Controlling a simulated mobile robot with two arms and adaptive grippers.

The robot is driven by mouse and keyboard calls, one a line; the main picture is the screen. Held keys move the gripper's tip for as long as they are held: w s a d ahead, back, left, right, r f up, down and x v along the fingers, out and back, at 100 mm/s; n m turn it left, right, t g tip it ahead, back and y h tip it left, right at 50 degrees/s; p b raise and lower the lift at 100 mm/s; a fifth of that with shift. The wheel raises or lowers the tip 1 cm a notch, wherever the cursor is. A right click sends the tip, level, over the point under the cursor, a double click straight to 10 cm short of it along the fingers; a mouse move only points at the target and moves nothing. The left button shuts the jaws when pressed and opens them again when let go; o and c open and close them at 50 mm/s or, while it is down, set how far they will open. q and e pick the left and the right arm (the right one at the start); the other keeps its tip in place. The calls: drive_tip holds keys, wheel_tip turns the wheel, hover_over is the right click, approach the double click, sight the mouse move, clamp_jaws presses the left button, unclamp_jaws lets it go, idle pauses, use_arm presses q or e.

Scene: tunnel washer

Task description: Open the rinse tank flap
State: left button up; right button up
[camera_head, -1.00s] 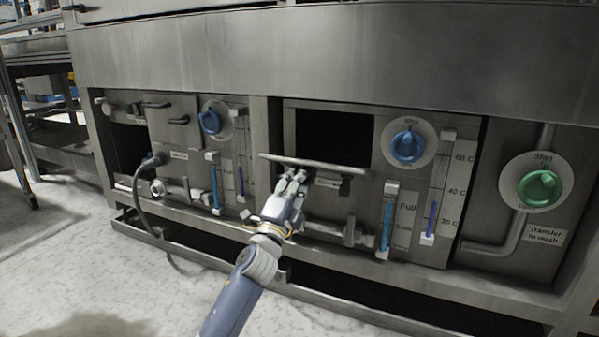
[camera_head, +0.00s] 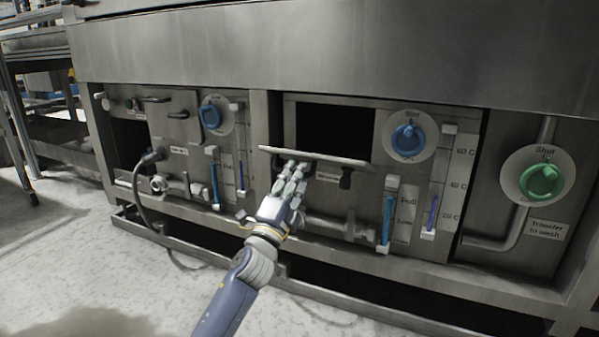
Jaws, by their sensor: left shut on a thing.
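The rinse tank flap (camera_head: 330,159) is a thin grey metal plate in the middle of the washer's lower front. It stands out from the panel, seen almost edge-on, with a dark rectangular opening (camera_head: 333,127) uncovered above and behind it. My left gripper (camera_head: 293,170) reaches up from below and is shut at the left part of the flap's underside, apparently on its handle. The fingers and the plate hide the exact contact. My right gripper is not in view.
Right of the opening are a blue dial (camera_head: 408,139), a level gauge (camera_head: 388,215) and a temperature gauge (camera_head: 440,180). A green dial (camera_head: 540,181) is farther right. A closed flap (camera_head: 176,118) and a hose (camera_head: 142,195) are at left. A low rail (camera_head: 330,293) runs along the bottom.

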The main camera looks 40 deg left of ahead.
use_arm(q)
drive_tip(key=s+d+f+b, duration=0.1)
drive_tip(key=s+f+b, duration=0.2)
drive_tip(key=s+f, duration=0.3)
drive_tip(key=shift+s+d+f+y+b, duration=0.25)
drive_tip(key=shift+f+y+b, duration=0.05)
drive_tip(key=shift+f+b, duration=0.15)
idle(0.4)
